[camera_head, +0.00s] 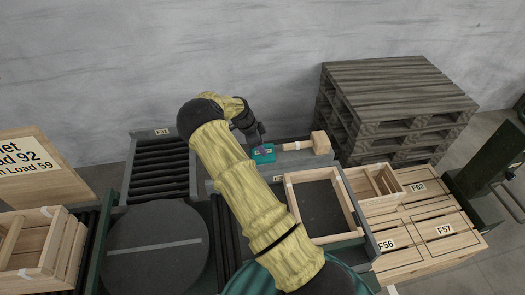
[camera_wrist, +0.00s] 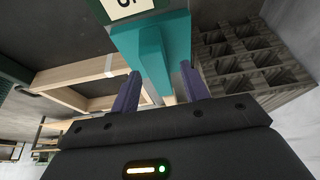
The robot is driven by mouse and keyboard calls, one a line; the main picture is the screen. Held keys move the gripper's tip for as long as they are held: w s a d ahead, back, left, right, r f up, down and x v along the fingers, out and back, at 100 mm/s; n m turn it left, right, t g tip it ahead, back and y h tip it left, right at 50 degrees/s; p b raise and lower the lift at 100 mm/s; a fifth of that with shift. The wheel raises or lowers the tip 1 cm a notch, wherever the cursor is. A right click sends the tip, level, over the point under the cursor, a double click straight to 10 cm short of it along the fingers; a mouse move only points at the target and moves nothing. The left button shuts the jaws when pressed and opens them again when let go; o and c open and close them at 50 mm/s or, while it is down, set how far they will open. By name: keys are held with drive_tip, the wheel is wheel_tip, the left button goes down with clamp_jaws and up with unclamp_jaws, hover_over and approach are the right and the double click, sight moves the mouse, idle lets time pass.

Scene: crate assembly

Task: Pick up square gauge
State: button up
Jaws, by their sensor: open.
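A teal piece, which looks like the square gauge (camera_head: 262,158), lies on the grey bench just behind the wooden frame. In the wrist view the teal piece (camera_wrist: 150,48) shows a broad face, a narrower arm and a white label at the top edge. My gripper (camera_head: 263,149) reaches down over it from the upper left. In the wrist view my gripper's two purple fingers (camera_wrist: 159,88) are apart, with the teal arm between or just beyond them. Whether the fingers touch it I cannot tell. Part of the piece is hidden by my gripper.
A wooden mallet (camera_head: 321,142) lies right beside the teal piece. An open wooden frame (camera_head: 292,200) stands in front, with a small crate (camera_head: 373,183) to its right. A pallet stack (camera_head: 390,95) rises at the back right. A dark round turntable (camera_head: 155,265) is at left.

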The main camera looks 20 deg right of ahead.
drive_tip(key=shift+x, duration=0.95)
clamp_jaws()
drive_tip(key=shift+r, duration=0.15)
wheel_tip(320, 180, up, 10)
drive_tip(key=shift+f+b, duration=0.1)
drive_tip(key=shift+b, duration=1)
drive_tip(key=shift+w, duration=0.1)
